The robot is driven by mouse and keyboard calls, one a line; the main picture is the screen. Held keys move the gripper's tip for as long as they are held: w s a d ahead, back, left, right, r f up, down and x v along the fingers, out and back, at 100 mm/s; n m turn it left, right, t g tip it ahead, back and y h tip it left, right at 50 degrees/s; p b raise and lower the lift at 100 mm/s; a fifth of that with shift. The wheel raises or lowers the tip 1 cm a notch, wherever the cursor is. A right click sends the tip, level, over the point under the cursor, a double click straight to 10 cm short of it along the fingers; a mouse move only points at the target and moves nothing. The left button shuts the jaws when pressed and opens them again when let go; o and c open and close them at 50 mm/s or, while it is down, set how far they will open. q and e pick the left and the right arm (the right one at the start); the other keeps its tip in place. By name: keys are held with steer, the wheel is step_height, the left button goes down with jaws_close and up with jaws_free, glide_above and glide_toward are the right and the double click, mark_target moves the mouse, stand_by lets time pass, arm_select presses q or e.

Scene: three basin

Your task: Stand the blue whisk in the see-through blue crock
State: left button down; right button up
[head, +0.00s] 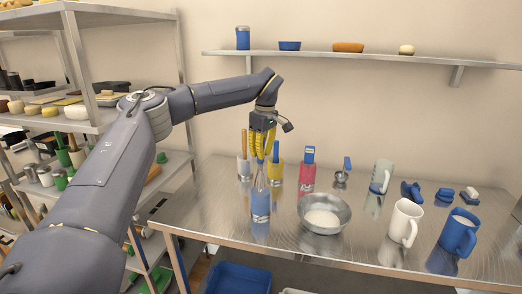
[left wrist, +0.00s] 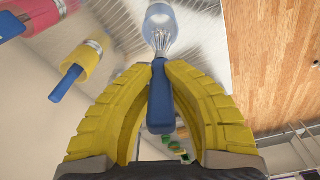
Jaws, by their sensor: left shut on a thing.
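My left gripper (head: 263,150) is above the back left of the steel table, pointing down, with yellow fingers closed on the blue whisk (left wrist: 160,100). In the left wrist view the blue handle lies between the fingers and the wire end points away toward the see-through blue crock (left wrist: 160,20). In the head view the whisk (head: 260,178) hangs roughly upright, directly over the blue crock (head: 260,207). Its wires overlap the crock's rim in both views; I cannot tell how far inside they are. The fingers hide part of the handle. My right gripper is not in view.
Close behind stand a pale crock (head: 244,170) with a brown-handled tool, a yellow crock (head: 276,178) and a red crock (head: 307,178), both with blue-handled tools. A steel bowl (head: 340,213) sits to the right, then a white mug (head: 402,224) and a blue mug (head: 457,236).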

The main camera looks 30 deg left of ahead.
arm_select(q)
steer(key=shift+f, duration=4.4)
steer(key=c, duration=1.6)
jaws_free()
steer(key=shift+o, duration=0.2)
steer(key=shift+r, duration=0.25)
steer(key=shift+f, duration=0.25)
